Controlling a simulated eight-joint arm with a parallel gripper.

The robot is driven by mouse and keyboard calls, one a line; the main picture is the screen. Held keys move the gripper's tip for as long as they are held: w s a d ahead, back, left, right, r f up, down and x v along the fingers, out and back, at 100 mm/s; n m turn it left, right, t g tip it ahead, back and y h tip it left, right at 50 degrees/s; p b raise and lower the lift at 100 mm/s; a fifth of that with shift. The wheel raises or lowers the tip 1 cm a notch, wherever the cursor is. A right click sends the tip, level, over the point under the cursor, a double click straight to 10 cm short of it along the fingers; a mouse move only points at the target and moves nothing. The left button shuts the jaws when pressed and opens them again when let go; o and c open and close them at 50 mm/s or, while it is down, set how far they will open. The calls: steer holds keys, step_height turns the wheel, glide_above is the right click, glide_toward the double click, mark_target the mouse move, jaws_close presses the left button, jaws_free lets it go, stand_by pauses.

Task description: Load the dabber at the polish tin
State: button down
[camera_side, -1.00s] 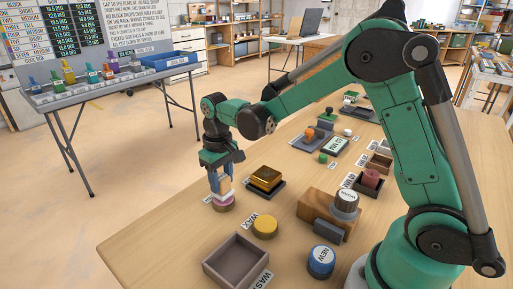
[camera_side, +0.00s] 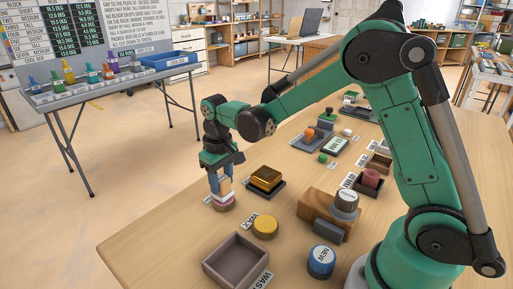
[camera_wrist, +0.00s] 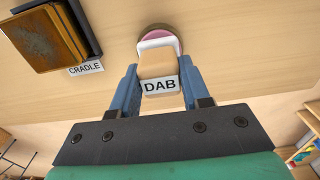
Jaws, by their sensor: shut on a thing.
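My gripper (camera_side: 222,182) is shut on the dabber (camera_side: 224,187), a tan block with a pale lower part. The wrist view shows my gripper (camera_wrist: 158,92) with its blue fingers on either side of the dabber (camera_wrist: 158,64), which bears a DAB label. A round mauve-pink tin (camera_side: 223,205) stands on the table directly below the dabber, and its rim (camera_wrist: 157,29) shows beyond it in the wrist view. The dabber hides most of the tin's top. I cannot tell whether the dabber's face touches what is in the tin.
A gold block rests on a dark cradle (camera_side: 277,190) to the right. A yellow tin (camera_side: 265,226), an open waste tray (camera_side: 214,270) and a blue NEW-labelled tin (camera_side: 321,261) stand nearer the camera. Bare table (camera_side: 165,240) lies to the left.

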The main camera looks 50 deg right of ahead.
mark_target(222, 178)
steer(key=shift+f, duration=0.35)
stand_by(1.1)
steer(key=shift+r, duration=3.5)
